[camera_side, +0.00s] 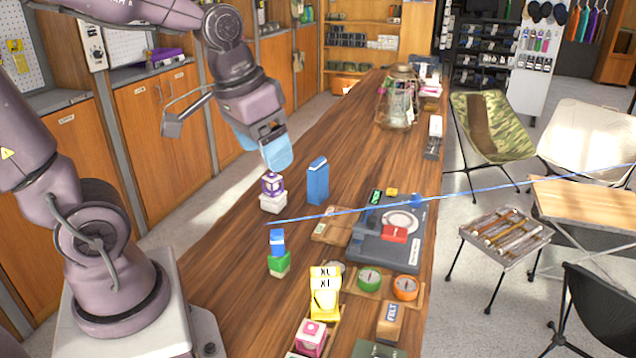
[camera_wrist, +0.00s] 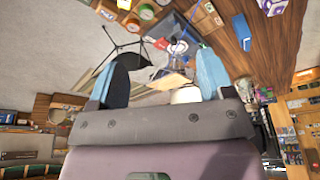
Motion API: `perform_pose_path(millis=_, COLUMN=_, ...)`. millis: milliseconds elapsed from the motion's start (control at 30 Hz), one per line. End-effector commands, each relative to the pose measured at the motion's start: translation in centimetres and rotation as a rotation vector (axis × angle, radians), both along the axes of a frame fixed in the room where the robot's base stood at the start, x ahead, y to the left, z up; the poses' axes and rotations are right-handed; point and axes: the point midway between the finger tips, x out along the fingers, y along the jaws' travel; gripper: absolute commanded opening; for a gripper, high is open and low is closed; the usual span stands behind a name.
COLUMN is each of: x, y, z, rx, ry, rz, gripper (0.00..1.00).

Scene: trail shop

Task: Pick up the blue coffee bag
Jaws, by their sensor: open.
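The tall blue block (camera_side: 318,182), which looks like the blue coffee bag, stands upright on the wooden counter. It also seems to show in the wrist view (camera_wrist: 241,32), beyond the right finger. My gripper (camera_side: 277,158) is open and empty, with light-blue fingers. In the side view it hangs to the left of the blue bag and higher, above a purple-and-white stack. In the wrist view my fingers (camera_wrist: 162,78) are spread apart with nothing between them, and the bag lies outside them.
The purple-and-white stack (camera_side: 272,194) stands left of the bag. A blue-and-green stack (camera_side: 278,254) and a yellow bag (camera_side: 324,294) are nearer the front. A grey tray (camera_side: 382,252) lies right. A blue line crosses in front of the counter view. A lantern-like jar (camera_side: 398,98) stands farther back.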

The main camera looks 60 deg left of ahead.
Motion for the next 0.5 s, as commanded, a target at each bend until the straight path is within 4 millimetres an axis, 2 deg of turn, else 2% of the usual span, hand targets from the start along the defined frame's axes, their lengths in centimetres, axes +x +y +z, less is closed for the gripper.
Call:
perform_pose_path(millis=100, x=3.4, y=3.5, z=-1.3, rx=-0.017, ry=0.059, rz=0.096, gripper=0.74)
perform_pose_path(millis=267, x=7.7, y=8.8, z=-3.8, rx=-0.037, ry=0.098, rz=0.206, gripper=0.74)
perform_pose_path(millis=500, x=13.0, y=18.7, z=-9.9, rx=-0.054, ry=0.102, rz=0.352, gripper=0.74)
